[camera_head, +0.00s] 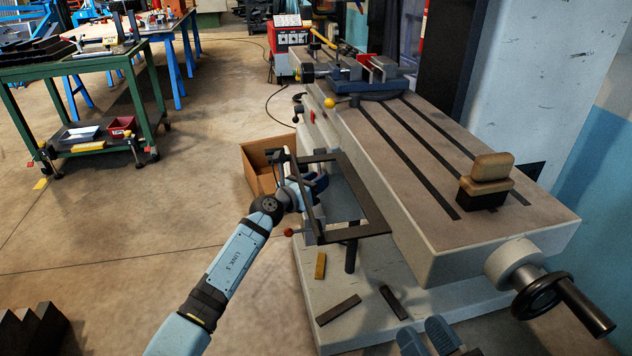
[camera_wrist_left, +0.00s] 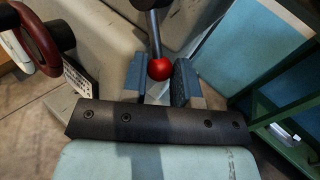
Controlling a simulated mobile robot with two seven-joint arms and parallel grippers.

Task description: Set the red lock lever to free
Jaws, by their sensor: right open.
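The red lock lever shows in the left wrist view as a dark rod with a red ball knob (camera_wrist_left: 159,68). My left gripper (camera_wrist_left: 160,80) has one finger on each side of the knob, close against it, and looks shut on it. In the head view my left gripper (camera_head: 316,184) is at the machine's left side, where its fingers hide what is between them. Another red knob on a short rod (camera_head: 288,232) shows just below it; I cannot tell whether it is the same one. My right gripper (camera_head: 427,338) is open and empty at the bottom edge.
The grey machine table (camera_head: 440,150) carries a blue vise (camera_head: 368,78) and a brush-like block (camera_head: 487,180). A dark open frame (camera_head: 375,215) juts out beside my left gripper. A cardboard box (camera_head: 258,165) stands behind it. A handwheel (camera_head: 540,290) projects at right.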

